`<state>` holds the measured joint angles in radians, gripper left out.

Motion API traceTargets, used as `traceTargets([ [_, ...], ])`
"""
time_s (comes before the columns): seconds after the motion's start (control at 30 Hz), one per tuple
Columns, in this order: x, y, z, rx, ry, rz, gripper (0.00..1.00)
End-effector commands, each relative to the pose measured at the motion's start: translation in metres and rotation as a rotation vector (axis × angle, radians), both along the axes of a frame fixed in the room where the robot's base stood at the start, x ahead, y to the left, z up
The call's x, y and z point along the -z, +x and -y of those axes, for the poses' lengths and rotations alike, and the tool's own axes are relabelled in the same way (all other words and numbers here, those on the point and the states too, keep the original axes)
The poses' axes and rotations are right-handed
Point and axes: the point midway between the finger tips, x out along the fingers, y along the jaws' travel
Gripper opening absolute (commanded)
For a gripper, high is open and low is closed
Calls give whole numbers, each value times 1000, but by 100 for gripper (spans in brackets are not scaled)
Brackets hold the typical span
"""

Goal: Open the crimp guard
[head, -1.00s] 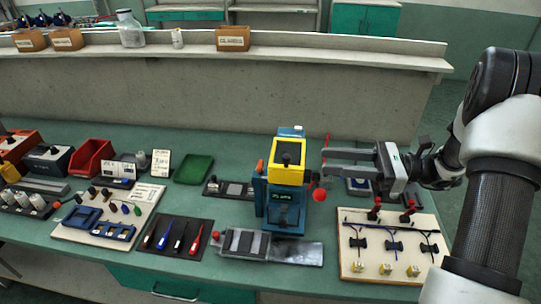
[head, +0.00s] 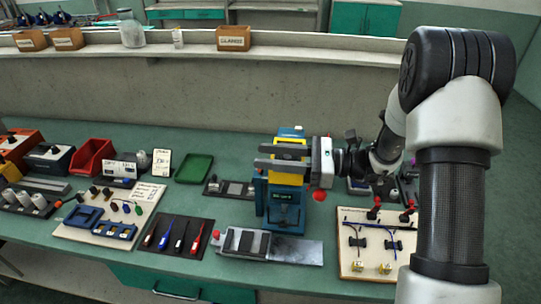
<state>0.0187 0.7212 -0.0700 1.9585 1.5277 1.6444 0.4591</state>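The blue press (head: 284,218) stands on the bench in the head view. The yellow crimp guard (head: 286,179) is on its upper part, largely covered by my fingers in this view. An orange handle tip (head: 260,168) shows at the press's left side and a red ball knob (head: 319,196) at its right. My gripper (head: 257,156) reaches in from the right, its two fingers pointing left across the guard. The fingers are apart with a gap between them, and nothing is seen held. I cannot tell whether they touch the guard.
A metal plate (head: 296,252) lies in front of the press. A pale board (head: 352,266) with wires and red-topped posts is to the right, partly behind my arm. A green tray (head: 194,169) and a tool mat (head: 162,247) are to the left. A low wall runs behind.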

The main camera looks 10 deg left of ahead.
Motion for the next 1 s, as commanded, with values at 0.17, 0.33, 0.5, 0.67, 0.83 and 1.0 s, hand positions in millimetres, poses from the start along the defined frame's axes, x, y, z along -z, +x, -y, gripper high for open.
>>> traceTargets([
  [0.17, 0, 0, 0, 0, 0, 0, 33],
  [0.33, 0, 0, 0, 0, 0, 0, 5],
  [0.5, 0, 0, 0, 0, 0, 0, 0],
  [0.67, -2, 1, 1, 0, 0, -6, 0],
  [0.83, -9, 4, 1, 2, -1, -46, 0],
  [1.0, -23, 13, 2, 2, -1, -140, 0],
])
